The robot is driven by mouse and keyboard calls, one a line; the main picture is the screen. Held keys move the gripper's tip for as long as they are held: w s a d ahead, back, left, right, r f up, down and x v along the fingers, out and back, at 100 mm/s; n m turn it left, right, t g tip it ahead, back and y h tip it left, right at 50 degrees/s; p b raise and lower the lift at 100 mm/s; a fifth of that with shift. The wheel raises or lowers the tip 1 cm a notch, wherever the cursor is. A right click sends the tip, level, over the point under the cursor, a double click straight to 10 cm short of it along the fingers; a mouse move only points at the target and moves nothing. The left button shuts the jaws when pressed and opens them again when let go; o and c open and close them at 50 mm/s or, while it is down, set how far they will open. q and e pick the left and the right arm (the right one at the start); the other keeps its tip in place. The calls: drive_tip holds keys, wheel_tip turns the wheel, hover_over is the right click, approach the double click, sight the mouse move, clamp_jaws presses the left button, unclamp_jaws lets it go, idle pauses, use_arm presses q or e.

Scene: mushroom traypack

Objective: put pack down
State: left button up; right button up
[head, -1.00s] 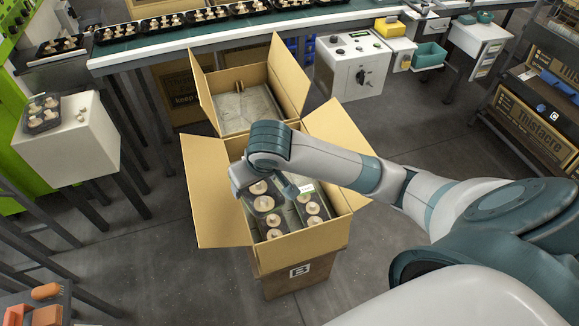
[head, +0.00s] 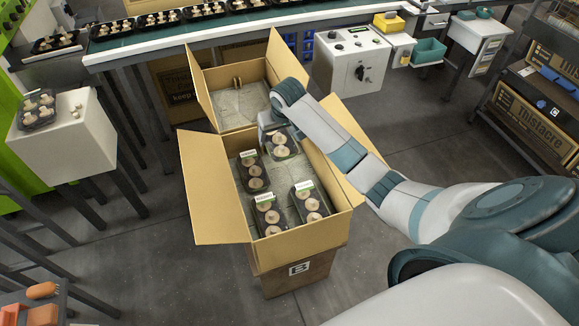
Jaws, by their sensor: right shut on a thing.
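The pack (head: 281,146) is a dark tray of pale mushrooms with a light label. My right gripper (head: 272,128) is shut on it at its far edge, at the back right of the open cardboard box (head: 215,185). Its fingertips are largely hidden by the wrist. I cannot tell whether the pack touches the box floor. Three other packs are in the box: one at the back left (head: 252,172), one at the front left (head: 267,214) and one at the front right (head: 307,203). My left gripper is not in view.
A second open box (head: 232,102), without packs in sight, stands directly behind. A conveyor (head: 190,38) with several packs runs along the back. A white stand (head: 70,150) at left holds another mushroom pack (head: 39,110). The box's raised flaps surround the packs.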

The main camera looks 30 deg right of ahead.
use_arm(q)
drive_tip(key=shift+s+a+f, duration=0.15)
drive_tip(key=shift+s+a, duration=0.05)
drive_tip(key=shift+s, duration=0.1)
use_arm(e)
drive_tip(key=d+f, duration=0.4)
drive_tip(key=d, duration=0.1)
drive_tip(key=shift+w+f+m, duration=0.25)
drive_tip(key=shift+w+m, duration=0.05)
drive_tip(key=shift+w, duration=0.1)
wheel_tip(320, 180, down, 5)
drive_tip(key=shift+s+f, duration=0.1)
drive_tip(key=shift+f, duration=0.05)
use_arm(q)
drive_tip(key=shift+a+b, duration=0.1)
drive_tip(key=shift+b, duration=0.2)
use_arm(e)
drive_tip(key=shift+f, duration=0.45)
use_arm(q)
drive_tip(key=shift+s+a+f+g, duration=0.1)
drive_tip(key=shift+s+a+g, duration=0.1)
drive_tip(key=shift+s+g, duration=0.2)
use_arm(e)
drive_tip(key=shift+f, duration=1.85)
drive_tip(key=shift+f, duration=0.15)
